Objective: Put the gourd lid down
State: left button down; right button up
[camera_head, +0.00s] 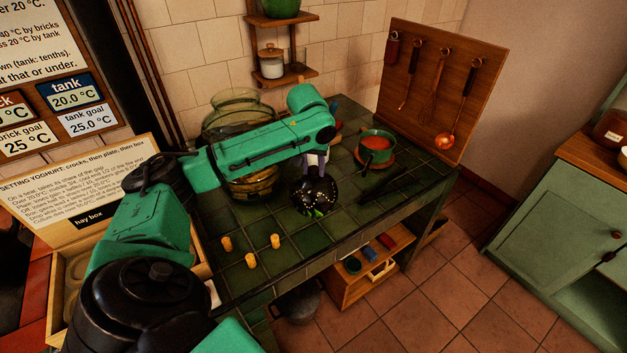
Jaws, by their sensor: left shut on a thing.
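My left arm reaches in from the left over the green tiled hearth (310,240). Its gripper (318,182) points down near the middle of the hearth. It is shut on a dark, round, glossy thing with light specks, which I take for the gourd lid (316,204). The lid is low over the tiles; I cannot tell whether it touches them. The fingertips are dark against it and hard to make out. A yellowish glass vessel (236,103) stands behind my arm, partly hidden by it. My right gripper is not in view.
Several small yellow pegs (251,260) stand at the front left. A board with hanging ladles (438,85) stands behind. Bare tiles lie in front of the lid.

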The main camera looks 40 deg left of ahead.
aim_at(313, 181)
pick_arm(q)
jog(key=shift+s+d+f, duration=0.55)
jog(key=shift+s+f, duration=0.1)
jog(key=shift+f, duration=0.2)
jog(key=x, duration=0.2)
jog(key=shift+f+p, duration=0.35)
jog(key=shift+w+a+f, duration=0.15)
jog(key=shift+f, duration=0.05)
jog(key=c, duration=0.9)
grip_release()
jog(key=shift+f, duration=0.1)
jog(key=o, duration=0.4)
jog(key=shift+r, duration=0.25)
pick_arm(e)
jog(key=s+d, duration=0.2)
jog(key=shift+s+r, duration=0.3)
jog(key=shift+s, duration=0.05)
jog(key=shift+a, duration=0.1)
